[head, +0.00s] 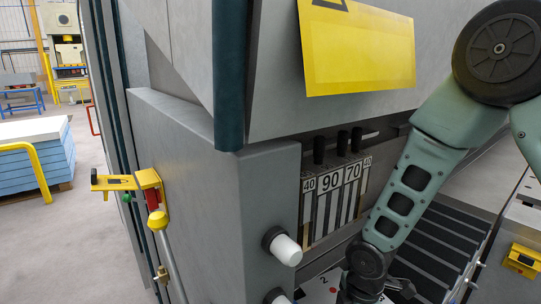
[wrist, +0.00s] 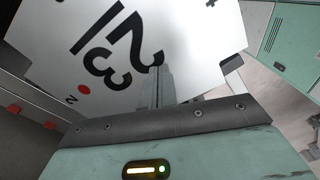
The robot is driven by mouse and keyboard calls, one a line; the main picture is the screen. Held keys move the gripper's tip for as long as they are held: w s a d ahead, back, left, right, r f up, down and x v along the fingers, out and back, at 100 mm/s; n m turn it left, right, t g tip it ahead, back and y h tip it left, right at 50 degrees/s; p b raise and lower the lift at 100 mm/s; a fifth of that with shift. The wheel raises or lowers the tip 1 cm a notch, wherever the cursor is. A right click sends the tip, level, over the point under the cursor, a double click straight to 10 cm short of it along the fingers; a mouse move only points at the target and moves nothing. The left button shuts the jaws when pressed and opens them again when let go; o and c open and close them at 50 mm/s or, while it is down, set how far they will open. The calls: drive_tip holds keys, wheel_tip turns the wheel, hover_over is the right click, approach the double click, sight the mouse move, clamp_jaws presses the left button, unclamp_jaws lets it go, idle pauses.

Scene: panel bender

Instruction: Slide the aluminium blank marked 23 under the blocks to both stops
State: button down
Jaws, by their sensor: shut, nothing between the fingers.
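The aluminium blank (wrist: 205,45) fills the upper middle of the wrist view, pale, with a large black 23, a red dot and a small 2. A corner of a pale, marked sheet (head: 318,290), apparently the same blank, shows at the bottom of the head view. My gripper (wrist: 157,78) is shut and empty, its fingertips over the blank near the number; I cannot tell whether they touch it. In the head view it is mostly cut off by the lower edge. The blocks (head: 330,182), marked 40, 90, 70 and 40, hang in the machine opening. The stops cannot be surely made out.
The grey machine housing (head: 200,190) stands left of the opening, with white-capped knobs (head: 286,250) on its face. A yellow panel (head: 358,45) hangs above. A dark slatted surface (head: 435,245) lies right of my arm. Small red parts (wrist: 14,109) show left in the wrist view.

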wheel_tip(320, 180, up, 7)
drive_tip(key=p, duration=0.6)
idle(0.5)
drive_tip(key=s+a+r+m+b, duration=0.1)
drive_tip(key=s+r+m+b, duration=0.3)
drive_tip(key=s, duration=0.5)
drive_tip(key=s+a+r+m+b, duration=0.2)
drive_tip(key=s+r+m+b, duration=0.2)
drive_tip(key=s+m, duration=0.3)
drive_tip(key=shift+s+a+r+y+b, duration=0.3)
drive_tip(key=shift+s+r+b, duration=0.15)
drive_tip(key=shift+s, duration=0.6)
